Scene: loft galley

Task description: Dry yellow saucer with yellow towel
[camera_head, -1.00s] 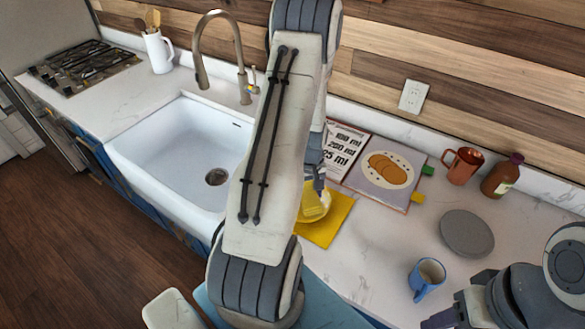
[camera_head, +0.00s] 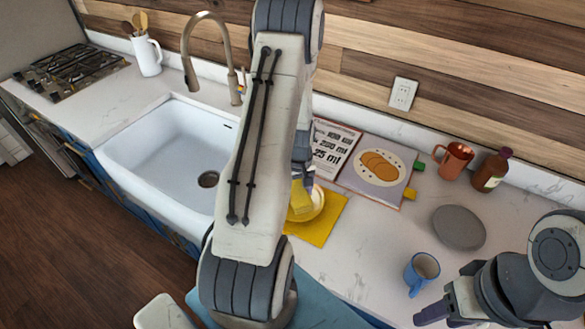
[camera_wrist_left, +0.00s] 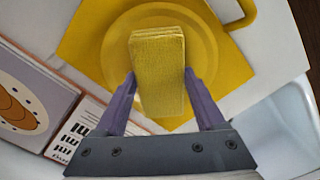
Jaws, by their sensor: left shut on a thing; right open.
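The yellow saucer (camera_head: 317,204) lies on a flat yellow square mat (camera_head: 322,230) on the counter, right of the sink. It also shows in the left wrist view (camera_wrist_left: 117,57). My left gripper (camera_head: 301,186) is shut on the folded yellow towel (camera_wrist_left: 158,75), one finger on each side. The towel is over the middle of the saucer and hides part of it. I cannot tell whether it touches the saucer. My left arm covers part of the scene in the head view. My right gripper (camera_head: 432,312) is open and empty at the lower right.
A blue mug (camera_head: 421,274) and a grey plate (camera_head: 458,227) stand on the right. A recipe book (camera_head: 375,170), copper mug (camera_head: 453,160) and brown bottle (camera_head: 491,171) are at the back. The sink (camera_head: 165,165) is left. A yellow handle (camera_wrist_left: 237,14) shows in the wrist view.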

